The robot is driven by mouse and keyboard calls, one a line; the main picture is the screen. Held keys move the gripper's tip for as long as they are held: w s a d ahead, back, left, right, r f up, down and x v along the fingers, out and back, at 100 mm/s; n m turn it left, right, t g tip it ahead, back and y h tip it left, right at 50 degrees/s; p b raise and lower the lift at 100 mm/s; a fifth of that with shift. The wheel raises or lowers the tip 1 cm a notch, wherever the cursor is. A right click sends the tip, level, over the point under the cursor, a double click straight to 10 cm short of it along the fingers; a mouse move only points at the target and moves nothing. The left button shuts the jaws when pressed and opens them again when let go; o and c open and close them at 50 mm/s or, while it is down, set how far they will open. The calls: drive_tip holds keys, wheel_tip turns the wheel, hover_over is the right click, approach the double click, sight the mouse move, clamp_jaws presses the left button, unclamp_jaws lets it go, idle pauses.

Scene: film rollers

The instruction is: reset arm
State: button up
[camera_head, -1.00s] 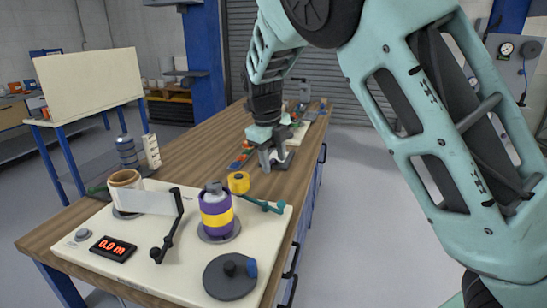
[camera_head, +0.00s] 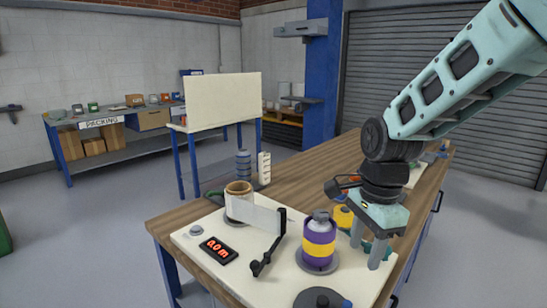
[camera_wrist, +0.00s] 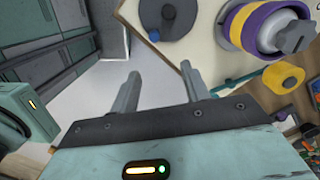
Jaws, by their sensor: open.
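My gripper (camera_head: 370,252) points down at the right edge of the white board on the wooden bench, to the right of the purple and yellow roller (camera_head: 319,243). In the wrist view my gripper (camera_wrist: 163,88) is open, with nothing between its two fingers. The wrist view also shows the purple and yellow roller (camera_wrist: 240,22) on its grey base at the upper right. A yellow roll (camera_wrist: 284,78) lies beside it, and a dark round disc (camera_wrist: 170,14) is at the top. In the head view, the gripper partly hides the yellow roll (camera_head: 344,216).
A cream panel (camera_head: 222,101) stands behind the bench. Floor is clear right of the bench (camera_head: 480,240).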

drive_tip(key=s+a+n, duration=0.3)
drive_tip(key=s+n, duration=1.8)
drive_tip(key=n, duration=0.1)
drive_tip(key=shift+s+f+n, duration=0.15)
drive_tip(key=shift+f+n, duration=0.15)
